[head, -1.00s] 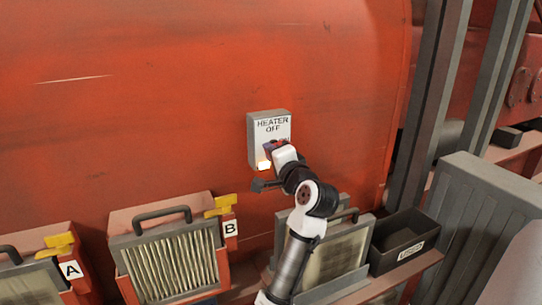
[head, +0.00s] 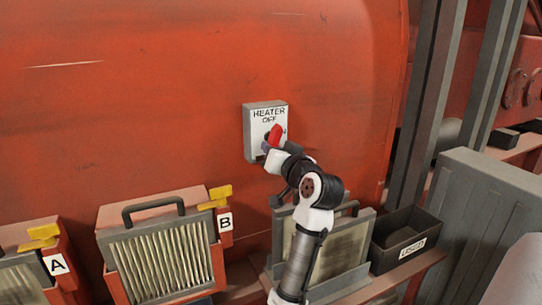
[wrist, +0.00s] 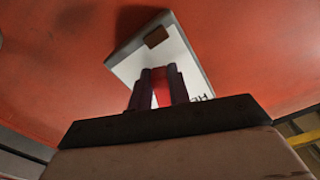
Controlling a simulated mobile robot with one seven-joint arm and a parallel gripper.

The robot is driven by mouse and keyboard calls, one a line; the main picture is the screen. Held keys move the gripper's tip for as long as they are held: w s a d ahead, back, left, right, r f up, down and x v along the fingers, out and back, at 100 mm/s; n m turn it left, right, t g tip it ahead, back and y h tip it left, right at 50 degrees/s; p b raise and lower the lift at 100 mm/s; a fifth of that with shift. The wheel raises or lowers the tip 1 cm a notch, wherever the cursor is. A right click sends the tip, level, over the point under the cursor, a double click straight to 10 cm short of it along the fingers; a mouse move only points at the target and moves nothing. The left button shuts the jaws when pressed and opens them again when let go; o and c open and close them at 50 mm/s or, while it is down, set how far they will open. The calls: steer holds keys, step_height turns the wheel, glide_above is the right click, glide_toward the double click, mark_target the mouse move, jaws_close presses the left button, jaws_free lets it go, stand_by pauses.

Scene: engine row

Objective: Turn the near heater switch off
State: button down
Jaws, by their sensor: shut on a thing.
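The heater switch box (head: 252,135) is a grey box with a white face, mounted on the orange-red wall and marked HEATER and OFF. Its red handle (head: 276,133) points up, leaning a little right, towards the OFF mark. The small lamp at the box's lower left (head: 260,157) is dark; it also shows brown and unlit in the wrist view (wrist: 156,37). My gripper (head: 267,145) is at the box, its fingers around the handle. In the wrist view the red handle (wrist: 161,92) sits between the two dark fingers (wrist: 162,82). The lower part of the face is hidden.
Below stand filter frames in red holders with yellow clips, marked A (head: 57,264) and B (head: 225,222). Another filter (head: 340,245) and a dark labelled bin (head: 405,238) are at right. Grey posts rise further right. The wall around the box is clear.

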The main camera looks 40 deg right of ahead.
steer(key=shift+s+d+r+n+b, duration=0.15)
steer(key=shift+n+b, duration=0.15)
steer(key=shift+n, duration=0.4)
steer(key=shift+d+n+b, duration=0.2)
steer(key=shift+n+b, duration=0.15)
steer(key=shift+n, duration=0.35)
steer(key=shift+s+d+r+n+b, duration=0.15)
steer(key=shift+n+b, duration=0.15)
steer(key=shift+n, duration=0.4)
steer(key=shift+w, duration=0.1)
steer(key=c, duration=1.4)
jaws_free()
steer(key=shift+o, duration=0.4)
steer(key=shift+f, duration=0.1)
steer(key=shift+f, duration=0.1)
steer(key=b+v, duration=0.2)
steer(key=v, duration=1.1)
steer(key=shift+s+a+b, duration=0.2)
steer(key=shift+s+b, duration=0.15)
